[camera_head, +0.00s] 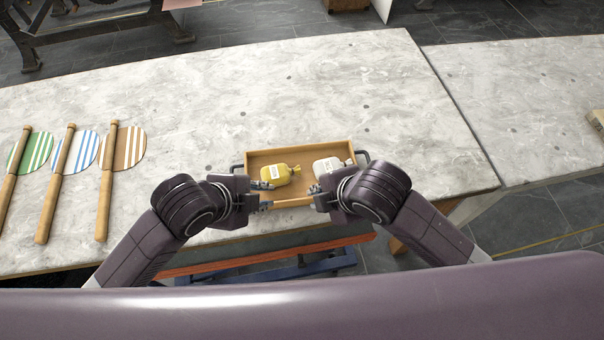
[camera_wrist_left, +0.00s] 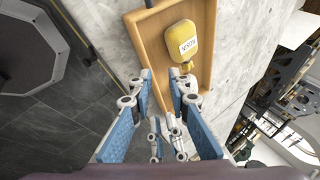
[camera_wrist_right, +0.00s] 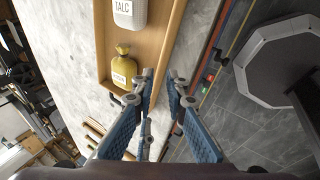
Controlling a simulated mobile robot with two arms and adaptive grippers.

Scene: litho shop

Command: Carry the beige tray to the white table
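The beige tray (camera_head: 290,151) lies flat at the front edge of a pale marbled table (camera_head: 200,90). It has a dark handle at each end and holds a yellow bag (camera_head: 281,174) and a white bag labelled TALC (camera_wrist_right: 128,12). My left gripper (camera_head: 263,195) is at the tray's near wall, toward the left corner. Its fingers are open around the rim (camera_wrist_left: 152,92), with a gap showing in the left wrist view. My right gripper (camera_head: 320,196) is at the same wall, toward the right corner, its fingers also apart around the rim.
A second pale table (camera_head: 530,100) stands to the right, across a narrow gap; its visible top is mostly clear. Several striped round paddles (camera_head: 125,150) with wooden handles lie at the left. A red and blue frame (camera_head: 270,265) sits below the front edge.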

